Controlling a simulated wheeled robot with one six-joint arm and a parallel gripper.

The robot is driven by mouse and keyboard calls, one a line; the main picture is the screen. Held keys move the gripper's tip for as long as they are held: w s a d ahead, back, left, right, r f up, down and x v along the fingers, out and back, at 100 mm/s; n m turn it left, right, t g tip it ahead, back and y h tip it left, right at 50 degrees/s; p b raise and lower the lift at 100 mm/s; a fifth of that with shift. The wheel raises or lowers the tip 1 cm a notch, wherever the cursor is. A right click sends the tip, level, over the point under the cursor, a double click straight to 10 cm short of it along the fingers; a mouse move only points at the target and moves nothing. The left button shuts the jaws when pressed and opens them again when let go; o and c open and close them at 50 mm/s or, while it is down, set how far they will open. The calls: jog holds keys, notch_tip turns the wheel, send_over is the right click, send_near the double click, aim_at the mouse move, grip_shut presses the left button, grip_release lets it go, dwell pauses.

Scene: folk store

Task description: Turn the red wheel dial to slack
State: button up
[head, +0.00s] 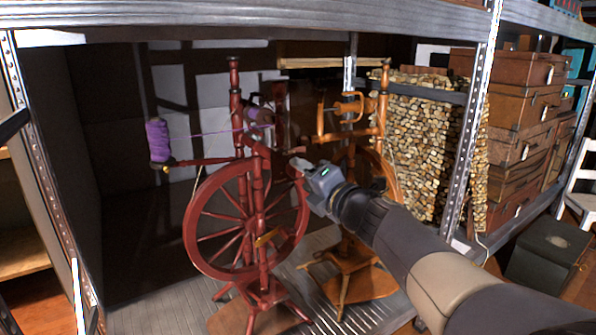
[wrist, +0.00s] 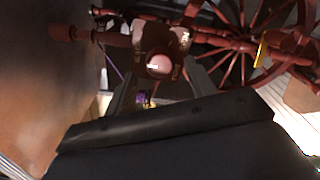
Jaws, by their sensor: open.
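The red spinning wheel (head: 190,225) stands upright on the shelf at the centre left of the head view. A spool of purple yarn (head: 158,140) sits on its left arm. In the wrist view, a round pinkish-red dial (wrist: 159,66) sits on a dark red block (wrist: 152,38) with small pale markings I cannot read. My gripper (head: 303,166) is at the right side of the red wheel's upper frame. In the wrist view my gripper (wrist: 164,78) is open, its two fingers on either side of the dial. I cannot tell whether they touch it. The dial is hidden in the head view.
An orange-brown wooden spinning wheel (head: 360,270) stands close behind and right of my gripper. A metal shelf post (head: 470,130) rises beside my arm. The shelf's left part is mostly clear.

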aim_at(298, 172)
jog(key=p+v, duration=0.1)
jog(key=v, duration=0.6)
jog(key=shift+w+a, duration=0.1)
jog(key=b+x, duration=0.1)
jog(key=x, duration=0.8)
jog(key=shift+w+a+b, duration=0.1)
jog(key=shift+b, duration=0.25)
jog(key=shift+x, duration=0.8)
